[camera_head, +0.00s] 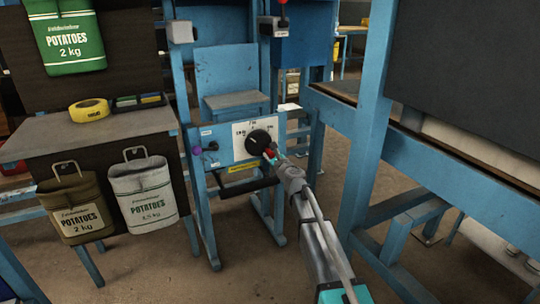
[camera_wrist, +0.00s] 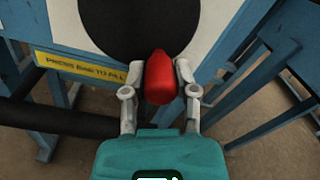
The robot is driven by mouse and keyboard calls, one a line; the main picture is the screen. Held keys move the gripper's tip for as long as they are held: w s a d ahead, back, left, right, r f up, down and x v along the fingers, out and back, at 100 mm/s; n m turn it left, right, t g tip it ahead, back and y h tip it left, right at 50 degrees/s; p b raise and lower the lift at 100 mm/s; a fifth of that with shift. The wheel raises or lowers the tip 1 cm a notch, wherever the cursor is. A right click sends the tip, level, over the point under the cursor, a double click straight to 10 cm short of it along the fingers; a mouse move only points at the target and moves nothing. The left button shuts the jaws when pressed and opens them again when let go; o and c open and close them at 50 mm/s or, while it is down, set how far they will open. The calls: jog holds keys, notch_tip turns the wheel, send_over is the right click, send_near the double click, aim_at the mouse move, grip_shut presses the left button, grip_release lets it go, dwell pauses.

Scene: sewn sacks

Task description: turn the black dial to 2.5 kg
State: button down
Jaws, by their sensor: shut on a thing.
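The black dial (camera_head: 258,141) sits on a white plate on the front of a blue machine. It also fills the top of the wrist view (camera_wrist: 135,25). A red pointer knob (camera_wrist: 160,78) sticks out from the dial's lower edge. My gripper (camera_wrist: 160,82) has its two fingers closed around the red knob, one on each side. In the head view my gripper (camera_head: 271,154) reaches the dial from the lower right and covers part of it. The white scale plate (camera_head: 240,129) has small markings around the dial that are too small to read surely.
A yellow label (camera_head: 243,167) and a black bar (camera_head: 246,186) are below the dial. Left stands a table (camera_head: 90,128) with yellow tape (camera_head: 90,109) and two hanging potato sacks, brown (camera_head: 75,210) and white (camera_head: 144,195). A blue frame post (camera_head: 370,130) stands right of my arm.

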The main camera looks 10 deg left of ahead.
jog(key=shift+w+d+r+n, duration=0.15)
jog(key=shift+r+n, duration=0.05)
jog(key=shift+n, duration=0.6)
jog(key=shift+c, duration=1.9)
grip_release()
jog(key=v, duration=1.2)
